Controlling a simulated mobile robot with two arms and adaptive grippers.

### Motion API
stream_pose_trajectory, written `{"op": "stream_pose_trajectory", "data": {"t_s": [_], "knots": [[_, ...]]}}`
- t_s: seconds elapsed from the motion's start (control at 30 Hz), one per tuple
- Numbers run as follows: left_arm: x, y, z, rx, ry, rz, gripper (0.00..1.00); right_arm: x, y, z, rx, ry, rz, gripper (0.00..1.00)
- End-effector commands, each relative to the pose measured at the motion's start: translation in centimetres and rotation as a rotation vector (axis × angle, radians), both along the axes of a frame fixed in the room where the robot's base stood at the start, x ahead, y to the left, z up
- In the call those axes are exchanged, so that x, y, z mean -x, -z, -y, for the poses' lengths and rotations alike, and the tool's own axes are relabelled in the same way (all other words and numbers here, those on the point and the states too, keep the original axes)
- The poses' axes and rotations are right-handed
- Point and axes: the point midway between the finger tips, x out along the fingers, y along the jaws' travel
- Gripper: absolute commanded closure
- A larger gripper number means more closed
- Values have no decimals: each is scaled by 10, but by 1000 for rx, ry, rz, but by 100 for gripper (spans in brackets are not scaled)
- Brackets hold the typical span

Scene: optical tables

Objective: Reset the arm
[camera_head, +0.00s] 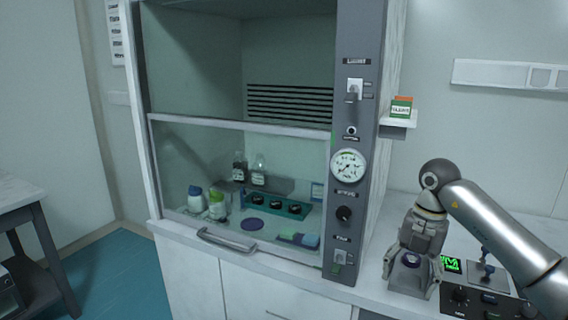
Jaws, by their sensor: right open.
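My right arm comes in from the right edge, and my right gripper (411,275) points down over the counter (374,272) just right of the fume hood. Its fingers are apart. My left gripper is not in view.
The fume hood (240,125) has its glass sash lowered, with bottles (217,206) and a green rack (277,206) behind it. A control box (486,303) and a small green-lit display (451,265) sit close right of my gripper. A small shelf (398,121) juts from the hood's side.

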Motion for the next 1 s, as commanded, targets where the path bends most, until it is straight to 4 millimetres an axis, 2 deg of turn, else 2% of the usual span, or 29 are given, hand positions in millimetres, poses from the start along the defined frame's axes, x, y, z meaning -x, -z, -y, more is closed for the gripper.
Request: {"op": "stream_pose_trajectory", "data": {"t_s": [0.17, 0.37, 0.57, 0.7, 0.8, 0.87, 0.97, 1.0], "knots": [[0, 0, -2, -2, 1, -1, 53, -2, 28, -31, -144, -53, -20, 31], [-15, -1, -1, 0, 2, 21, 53, -3, 64, -81, -385, -103, -34, 31], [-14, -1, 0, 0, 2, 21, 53, -3, 106, -145, -741, -80, -26, 31], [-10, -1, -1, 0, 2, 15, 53, -11, 141, -186, -1069, 74, 22, 31], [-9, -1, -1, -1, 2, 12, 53, -22, 172, -195, -1254, 269, 81, 31], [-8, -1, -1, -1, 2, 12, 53, -28, 198, -191, -1336, 421, 121, 31], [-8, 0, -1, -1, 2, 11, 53, -31, 257, -171, -1403, 722, 190, 31], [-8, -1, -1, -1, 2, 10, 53, -27, 286, -160, -1403, 853, 215, 31]]}}
